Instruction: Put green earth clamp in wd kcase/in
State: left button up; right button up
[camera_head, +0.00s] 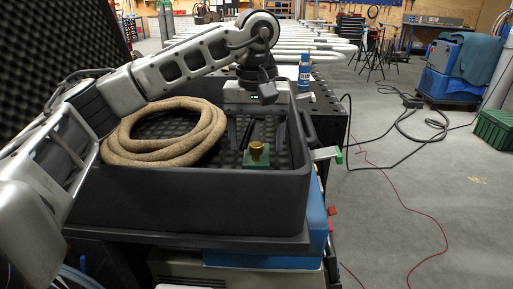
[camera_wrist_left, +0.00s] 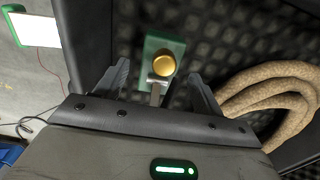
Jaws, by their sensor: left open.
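The green earth clamp (camera_head: 257,160), a small green block with a brass knob, sits inside the dark open case (camera_head: 190,203) on its bumpy foam floor, toward the right wall. It also shows in the left wrist view (camera_wrist_left: 178,46), with a metal tab toward me. My left gripper (camera_head: 258,140) reaches down into the case just behind the clamp. In the left wrist view, its spread fingers (camera_wrist_left: 157,80) are on either side of the metal tab, with no visible contact. My right gripper is not in view.
A coiled tan hose (camera_head: 165,134) fills the left of the case. A blue spray can (camera_head: 304,75) stands behind it. A white plate with a green end (camera_head: 326,153) juts out beside the right wall. Cables (camera_head: 412,130) cross the open floor at right.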

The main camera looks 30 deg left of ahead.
pick_arm(q)
notch_tip(320, 180, up, 10)
jog(key=p, duration=0.2)
jog(key=shift+f, duration=0.25)
